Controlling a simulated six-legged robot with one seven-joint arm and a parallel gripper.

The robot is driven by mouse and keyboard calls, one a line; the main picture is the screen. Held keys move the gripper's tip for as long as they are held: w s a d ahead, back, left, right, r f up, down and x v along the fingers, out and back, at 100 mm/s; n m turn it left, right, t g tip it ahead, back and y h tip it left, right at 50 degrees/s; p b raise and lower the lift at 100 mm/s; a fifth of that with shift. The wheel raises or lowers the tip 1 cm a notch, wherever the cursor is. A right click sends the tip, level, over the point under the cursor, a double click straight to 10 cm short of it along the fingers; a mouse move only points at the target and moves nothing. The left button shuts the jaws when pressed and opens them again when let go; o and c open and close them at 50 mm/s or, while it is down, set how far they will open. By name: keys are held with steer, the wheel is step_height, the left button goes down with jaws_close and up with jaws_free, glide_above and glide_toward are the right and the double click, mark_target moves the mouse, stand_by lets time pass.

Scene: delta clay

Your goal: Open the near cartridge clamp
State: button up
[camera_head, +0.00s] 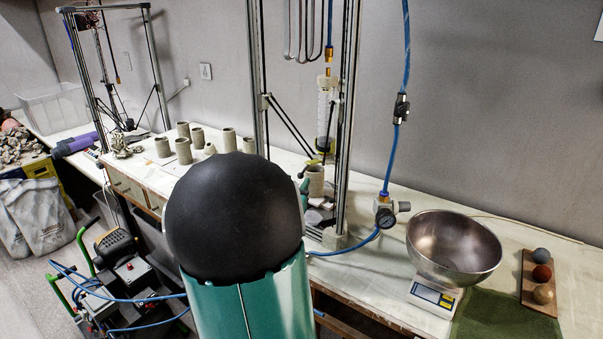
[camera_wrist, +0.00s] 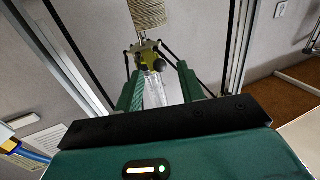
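The near printer's clear cartridge (camera_head: 325,105) hangs upright in its tall metal frame in the head view. In the wrist view the clamp (camera_wrist: 149,56) shows olive with a dark round knob, just past my fingertips. The clear cartridge (camera_wrist: 155,92) shows between the fingers. My gripper (camera_wrist: 157,72) is open, its two green fingers apart with nothing gripped. I cannot tell whether a finger touches the clamp. My arm hides part of the bench in the head view.
A ridged clay cylinder (camera_wrist: 148,12) is close to the clamp. The near frame's post (camera_head: 349,120) and thin dark rods stand close around. A blue hose with a regulator (camera_head: 385,212) and a steel bowl (camera_head: 453,247) on a scale are to the right. Several clay cups (camera_head: 183,150) stand left.

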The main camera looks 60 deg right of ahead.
mark_target(303, 173)
steer(key=d, duration=0.5)
steer(key=shift+w+d, duration=0.3)
steer(key=shift+d, duration=0.05)
steer(key=shift+w+d, duration=0.15)
steer(key=shift+d, duration=0.2)
jaws_close()
